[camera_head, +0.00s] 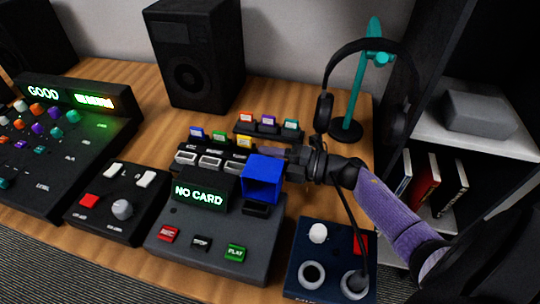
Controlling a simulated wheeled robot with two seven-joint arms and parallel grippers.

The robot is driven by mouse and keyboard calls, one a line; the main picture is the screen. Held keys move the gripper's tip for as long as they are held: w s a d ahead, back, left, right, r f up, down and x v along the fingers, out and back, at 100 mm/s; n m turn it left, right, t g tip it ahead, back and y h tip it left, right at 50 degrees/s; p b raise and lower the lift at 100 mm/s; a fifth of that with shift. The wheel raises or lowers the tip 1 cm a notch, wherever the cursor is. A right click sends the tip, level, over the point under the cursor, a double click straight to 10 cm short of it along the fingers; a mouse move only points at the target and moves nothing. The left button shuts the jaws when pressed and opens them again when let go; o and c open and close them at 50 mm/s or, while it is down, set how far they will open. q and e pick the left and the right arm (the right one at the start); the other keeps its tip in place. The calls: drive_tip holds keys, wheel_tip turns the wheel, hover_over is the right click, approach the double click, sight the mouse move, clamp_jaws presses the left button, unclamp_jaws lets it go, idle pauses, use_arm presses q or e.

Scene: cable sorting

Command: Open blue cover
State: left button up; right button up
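The blue cover (263,179) is a hollow box shape on the right side of the grey device with the green "NO CARD" display (199,195). It stands raised, its hollow side facing the front, above a dark block (257,209). My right gripper (290,166) comes in from the right and is right beside the cover's upper right edge. Whether it touches the cover is unclear. Its fingers are dark and partly hidden, so I cannot tell if they are open or shut. My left gripper is out of view.
Card holders with several coloured cards (268,124) stand behind the device. A headphone stand (345,128) is behind my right arm. A navy box with a cable (329,258) sits in front of the arm. A speaker (197,55) and control panels (117,205) are further left.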

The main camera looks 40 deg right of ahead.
clamp_jaws()
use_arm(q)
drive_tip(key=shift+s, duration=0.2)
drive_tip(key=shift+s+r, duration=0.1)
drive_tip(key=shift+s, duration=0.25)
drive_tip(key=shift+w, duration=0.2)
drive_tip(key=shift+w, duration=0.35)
